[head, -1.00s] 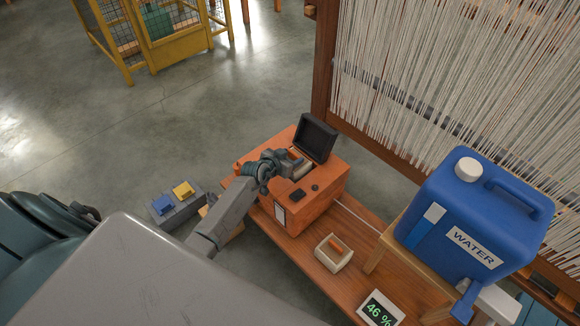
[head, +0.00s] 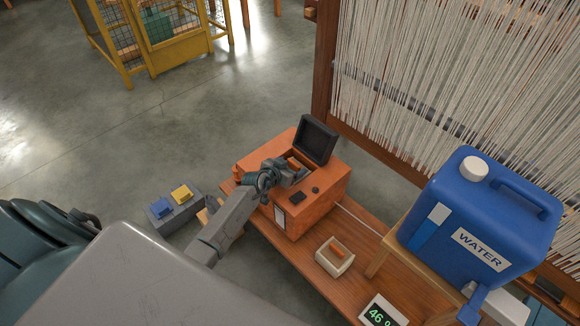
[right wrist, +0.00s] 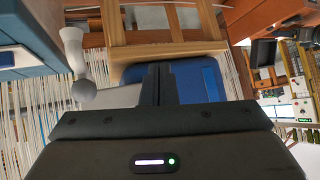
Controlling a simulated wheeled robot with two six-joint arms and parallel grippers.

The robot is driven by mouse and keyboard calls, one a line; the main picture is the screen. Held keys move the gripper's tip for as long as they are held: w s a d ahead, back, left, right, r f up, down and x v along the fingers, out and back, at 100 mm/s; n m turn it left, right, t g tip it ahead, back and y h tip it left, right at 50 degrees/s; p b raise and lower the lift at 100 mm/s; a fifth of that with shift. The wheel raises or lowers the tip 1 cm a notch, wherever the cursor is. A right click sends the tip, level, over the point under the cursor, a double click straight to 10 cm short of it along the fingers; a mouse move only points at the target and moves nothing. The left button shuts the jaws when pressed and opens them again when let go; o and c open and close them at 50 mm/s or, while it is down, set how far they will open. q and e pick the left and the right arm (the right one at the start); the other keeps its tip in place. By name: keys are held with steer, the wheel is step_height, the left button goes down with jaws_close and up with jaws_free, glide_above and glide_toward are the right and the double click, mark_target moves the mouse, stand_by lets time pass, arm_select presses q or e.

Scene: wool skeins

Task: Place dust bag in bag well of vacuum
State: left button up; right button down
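The vacuum is an orange box (head: 322,190) on a wooden bench, with its black lid (head: 317,139) standing open at the back. My left gripper (head: 299,174) is over the open well in its top. A small orange piece with a little cream (head: 293,162) shows beside the fingers; it may be part of a dust bag, mostly hidden by the gripper. Whether the fingers are shut on it cannot be told. A cream, box-like item with an orange bar (head: 335,268) sits on the bench in front. My right gripper (right wrist: 158,82) has its fingers together, with nothing visible between them.
A blue water canister (head: 420,232) stands on a wooden stand at the right. A display reading 46 (head: 383,310) is at the bench's front. A grey box with blue and yellow parts (head: 178,210) is left of the bench. A loom with pale threads (head: 430,70) rises behind.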

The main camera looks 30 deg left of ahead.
arm_select(q)
steer(key=shift+r, duration=0.15)
steer(key=shift+s+r+p, duration=0.2)
steer(key=shift+s+p, duration=0.1)
steer(key=p+v, duration=0.5)
steer(key=v, duration=0.5)
steer(key=shift+s, duration=0.1)
steer(key=shift+s+a+r, duration=0.1)
steer(key=shift+s+r, duration=0.2)
steer(key=shift+s, duration=0.2)
arm_select(e)
steer(key=s+d+r+n+g+h, duration=0.1)
steer(key=s+d+r+g+h, duration=0.1)
steer(key=s+d+r+g, duration=0.1)
steer(key=shift+s+d+r+g, duration=0.35)
steer(key=shift+d+r+g, duration=0.35)
steer(key=shift+g, duration=0.6)
